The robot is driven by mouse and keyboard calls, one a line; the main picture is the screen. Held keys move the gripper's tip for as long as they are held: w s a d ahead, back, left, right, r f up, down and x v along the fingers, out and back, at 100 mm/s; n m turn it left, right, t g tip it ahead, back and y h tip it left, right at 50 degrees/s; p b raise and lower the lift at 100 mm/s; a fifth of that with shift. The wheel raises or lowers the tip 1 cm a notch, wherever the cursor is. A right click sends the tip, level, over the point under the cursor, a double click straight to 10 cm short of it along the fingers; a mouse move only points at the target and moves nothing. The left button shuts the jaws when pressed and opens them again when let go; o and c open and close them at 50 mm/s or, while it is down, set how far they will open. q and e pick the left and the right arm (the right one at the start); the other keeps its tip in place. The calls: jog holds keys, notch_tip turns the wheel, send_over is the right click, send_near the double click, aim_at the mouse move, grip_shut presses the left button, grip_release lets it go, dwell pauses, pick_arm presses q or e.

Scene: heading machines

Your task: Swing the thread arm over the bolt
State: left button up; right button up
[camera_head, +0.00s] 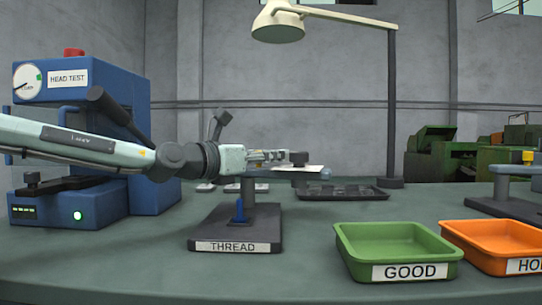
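The thread stand (205,232) is a dark base labelled THREAD, standing mid-table. A blue piece, seemingly the bolt (239,211), stands upright on it. Behind it rises a grey post (247,190). The thread arm (312,177) appears as a grey bar reaching right from the post's top, off to the side of the bolt. A dark knob (299,158) stands above the bar. My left gripper (284,156) points right, its fingertips at or just short of the knob. Whether they touch or grip it cannot be told. The gripper partly hides the post's top. My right gripper is out of view.
A blue HEAD TEST machine (150,120) stands left, behind my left arm. A green GOOD tray (350,250) and an orange tray (480,250) sit at the front right. A dark flat tray (345,193) lies behind. A lamp (392,110) overhangs the table. Front centre is clear.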

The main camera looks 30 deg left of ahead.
pick_arm(q)
jog(key=shift+w+d, duration=0.1)
jog(key=shift+w, duration=0.15)
jog(key=shift+c, duration=0.5)
grip_shut()
